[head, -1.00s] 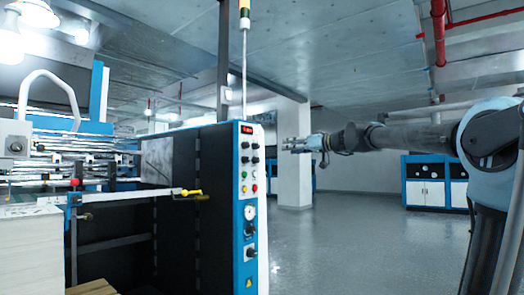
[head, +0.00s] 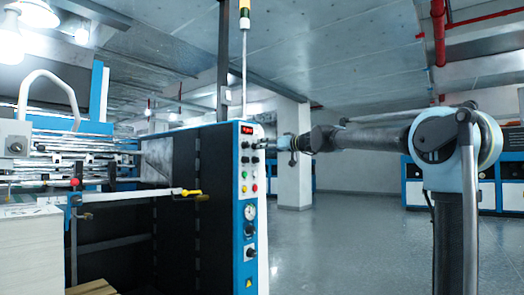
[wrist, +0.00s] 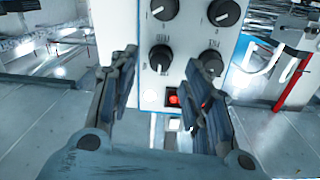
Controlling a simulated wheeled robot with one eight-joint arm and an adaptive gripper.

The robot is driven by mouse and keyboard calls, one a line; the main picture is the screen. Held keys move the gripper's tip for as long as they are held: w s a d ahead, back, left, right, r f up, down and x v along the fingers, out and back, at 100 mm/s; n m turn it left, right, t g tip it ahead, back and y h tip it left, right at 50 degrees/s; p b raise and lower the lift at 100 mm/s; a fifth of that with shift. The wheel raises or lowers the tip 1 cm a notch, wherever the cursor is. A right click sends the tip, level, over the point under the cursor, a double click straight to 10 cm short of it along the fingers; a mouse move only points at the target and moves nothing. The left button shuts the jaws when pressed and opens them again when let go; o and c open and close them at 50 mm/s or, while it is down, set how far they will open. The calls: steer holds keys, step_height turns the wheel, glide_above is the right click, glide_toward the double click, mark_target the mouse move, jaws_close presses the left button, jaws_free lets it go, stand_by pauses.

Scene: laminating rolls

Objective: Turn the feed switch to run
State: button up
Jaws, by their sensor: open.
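The control panel (head: 248,180) is a white face on the blue end of the machine, with black knobs, coloured buttons and a red display. My gripper (head: 268,147) is level with the upper knobs at the panel's right side. In the wrist view my gripper (wrist: 163,66) is open and empty, fingers pointing at the panel. A black knob (wrist: 160,58) shows between its fingertips; another knob (wrist: 210,63) is by the right finger, partly hidden. Two more knobs sit above. The labels are too small to read, so I cannot tell which knob is the feed switch.
A lit red button (wrist: 173,99) shows below the knobs, between the fingers. A yellow-handled lever (head: 190,193) sticks out along the machine's side. A paper stack (head: 30,250) stands at the left. The floor right of the panel is clear.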

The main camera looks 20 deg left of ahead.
steer(key=x, duration=0.4)
